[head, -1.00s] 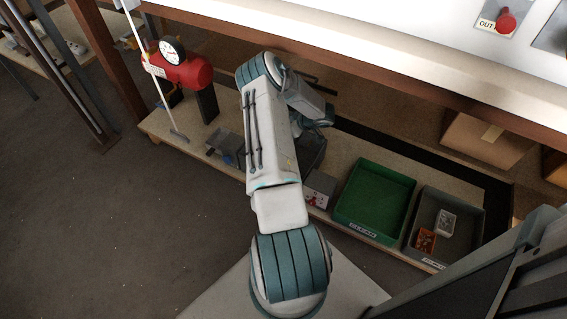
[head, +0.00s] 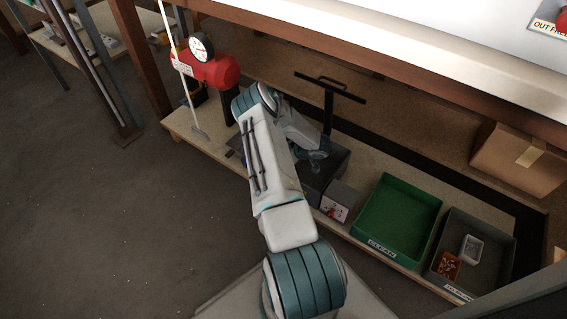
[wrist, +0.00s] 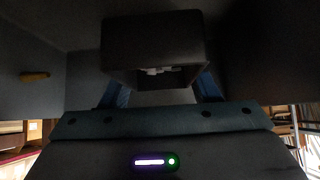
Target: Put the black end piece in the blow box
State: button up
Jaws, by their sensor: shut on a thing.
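My gripper (wrist: 160,78) is shut on the black end piece (wrist: 153,38), a dark block with a hollow open side and something pale inside it. The blue fingers show on both sides of the piece in the wrist view. In the head view my gripper (head: 316,158) is at a dark grey open box (head: 342,160), which looks like the blow box. The held piece cannot be made out there. Dark grey walls (wrist: 40,75) stand left and right of the piece in the wrist view. I cannot tell how deep the piece is.
A T-shaped handle (head: 330,88) rises behind the dark box. A small labelled grey box (head: 338,205), a green bin (head: 400,215) and a grey bin (head: 490,262) with small parts stand to the right. A red gauge tank (head: 208,70) is at left.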

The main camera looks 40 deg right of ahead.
jog(key=shift+f+b, duration=0.9)
jog(key=shift+f, duration=0.9)
jog(key=shift+f, duration=0.2)
jog(key=o, duration=1)
jog(key=shift+r, duration=0.1)
